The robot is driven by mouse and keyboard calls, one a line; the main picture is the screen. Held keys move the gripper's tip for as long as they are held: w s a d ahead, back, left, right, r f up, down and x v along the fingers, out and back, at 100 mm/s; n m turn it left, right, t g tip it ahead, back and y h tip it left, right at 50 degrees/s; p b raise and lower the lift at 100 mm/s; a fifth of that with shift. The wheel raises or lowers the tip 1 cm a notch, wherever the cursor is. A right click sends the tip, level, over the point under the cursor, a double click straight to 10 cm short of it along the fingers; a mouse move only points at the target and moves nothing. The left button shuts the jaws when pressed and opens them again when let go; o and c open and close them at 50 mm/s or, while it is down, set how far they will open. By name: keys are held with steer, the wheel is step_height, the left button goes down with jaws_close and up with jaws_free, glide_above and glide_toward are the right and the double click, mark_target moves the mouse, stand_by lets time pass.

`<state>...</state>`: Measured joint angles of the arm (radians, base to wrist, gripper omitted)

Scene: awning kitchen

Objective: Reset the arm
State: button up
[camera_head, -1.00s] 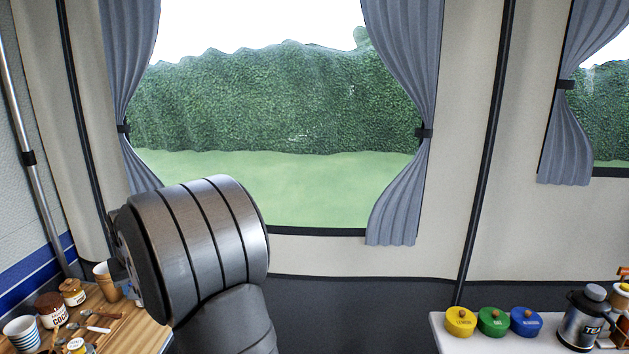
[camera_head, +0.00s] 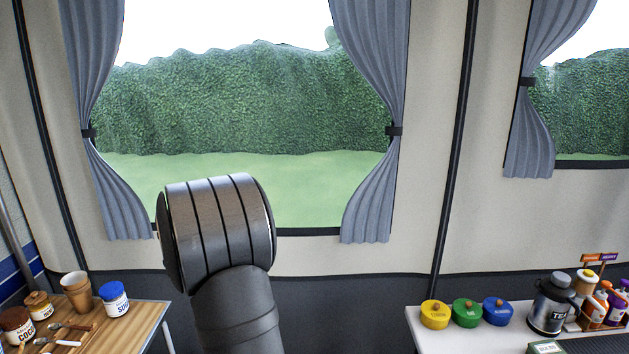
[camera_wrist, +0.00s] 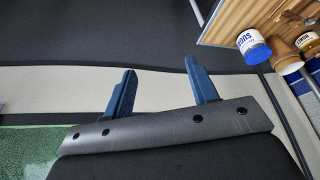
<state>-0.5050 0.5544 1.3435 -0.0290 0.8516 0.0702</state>
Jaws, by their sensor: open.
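My gripper (camera_wrist: 163,92) shows in the wrist view with its two blue fingers spread wide apart and nothing between them. The fingers point toward the dark lower wall and floor, clear of the wooden table. In the head view my grey arm rises in front of the window, between the two tables, and hides the gripper's fingers.
A wooden table (camera_head: 150,312) at the lower left holds a sugar jar (camera_head: 113,299), stacked cups (camera_head: 77,291), other jars and spoons. A white table (camera_head: 415,320) at the right holds yellow, green and blue tins, a tea pot (camera_head: 551,304) and bottles. Curtains (camera_head: 372,120) flank the window.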

steer(key=w+d+f+m+h, duration=0.1)
steer(key=w+d+f+m, duration=0.1)
steer(key=d, duration=1)
steer(key=w+d+f+m, duration=0.2)
steer(key=w+d, duration=0.3)
steer(key=d, duration=0.7)
steer(key=w+d+f+m+h, duration=0.1)
steer(key=w+d+f+m, duration=0.1)
steer(key=d, duration=1)
steer(key=shift+w+d+m+h, duration=0.35)
steer(key=shift+w+m, duration=0.15)
steer(key=shift+w, duration=0.35)
